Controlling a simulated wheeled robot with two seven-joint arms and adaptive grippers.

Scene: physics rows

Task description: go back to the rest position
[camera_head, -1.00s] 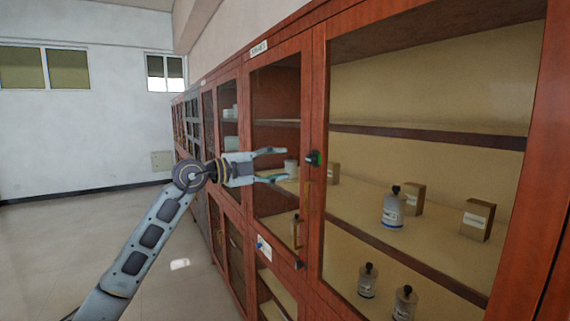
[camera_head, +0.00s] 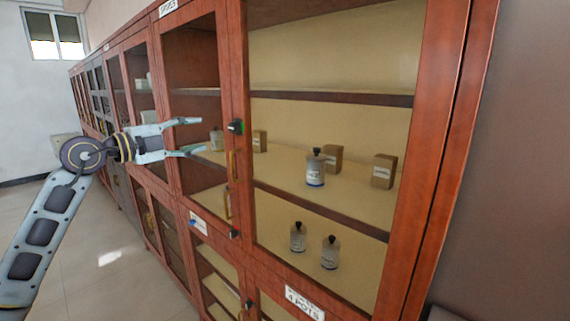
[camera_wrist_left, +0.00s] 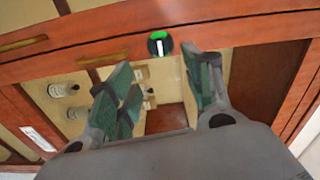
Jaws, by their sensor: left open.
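My left gripper (camera_head: 190,136) is open and empty. Its arm comes in from the left, and its fingers point right, in front of the wooden cabinet (camera_head: 235,60). In the left wrist view my left gripper (camera_wrist_left: 160,85) has its two fingers spread, with the cabinet's frame and a green-and-black latch knob (camera_wrist_left: 160,43) just beyond them. The same latch knob (camera_head: 236,127) is right of the fingertips in the head view. My right gripper is not in view.
Behind the glass, a bottle (camera_head: 316,168) and small boxes (camera_head: 384,171) stand on a shelf, with two bottles (camera_head: 298,237) lower down. The cabinet row runs back at left. Open floor (camera_head: 110,265) lies at lower left.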

